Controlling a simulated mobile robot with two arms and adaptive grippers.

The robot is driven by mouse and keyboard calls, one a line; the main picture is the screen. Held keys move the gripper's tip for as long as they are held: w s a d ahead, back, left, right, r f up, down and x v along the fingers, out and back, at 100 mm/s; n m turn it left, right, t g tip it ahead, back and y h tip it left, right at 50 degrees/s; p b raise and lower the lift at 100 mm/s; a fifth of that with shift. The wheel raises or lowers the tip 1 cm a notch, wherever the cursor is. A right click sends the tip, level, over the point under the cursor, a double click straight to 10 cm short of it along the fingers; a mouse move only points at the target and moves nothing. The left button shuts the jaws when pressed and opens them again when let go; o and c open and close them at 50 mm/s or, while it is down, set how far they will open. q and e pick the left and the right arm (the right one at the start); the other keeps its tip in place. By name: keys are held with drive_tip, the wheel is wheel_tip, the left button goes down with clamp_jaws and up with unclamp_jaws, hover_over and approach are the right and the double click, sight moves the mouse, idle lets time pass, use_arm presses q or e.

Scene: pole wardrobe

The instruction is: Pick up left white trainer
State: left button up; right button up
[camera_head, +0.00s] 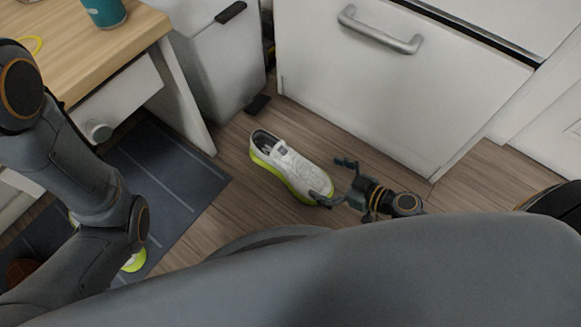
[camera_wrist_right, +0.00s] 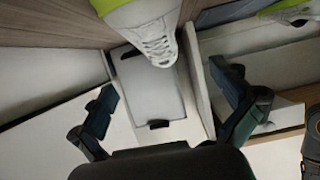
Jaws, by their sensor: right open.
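A white trainer (camera_head: 290,166) with a yellow-green sole lies on the wood floor in front of the white cabinet, in the middle of the head view. My right gripper (camera_head: 333,180) is at its right end, low near the floor, with its fingers spread. One fingertip overlaps the shoe's end in the picture; I cannot tell if it touches. In the right wrist view the trainer (camera_wrist_right: 148,30) is at the top, beyond the open fingers (camera_wrist_right: 167,88), with nothing between them. A second trainer (camera_head: 134,261) shows only partly behind my left arm. My left gripper is out of view.
A dark striped mat (camera_head: 165,172) lies left of the trainer. A wooden-topped desk (camera_head: 75,45) with a teal cup (camera_head: 104,12), a grey bin (camera_head: 222,70) and a white drawer cabinet (camera_head: 390,90) border the floor. Some bare floor lies around the shoe.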

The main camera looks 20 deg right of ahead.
sight(298, 164)
drive_tip(key=b+x, duration=0.1)
drive_tip(key=x, duration=0.9)
drive_tip(key=shift+w+f, duration=0.3)
drive_tip(key=shift+w, duration=0.05)
drive_tip(key=shift+c, duration=0.4)
drive_tip(key=shift+r, duration=0.1)
drive_tip(key=c, duration=1.4)
drive_tip(key=shift+o, duration=0.2)
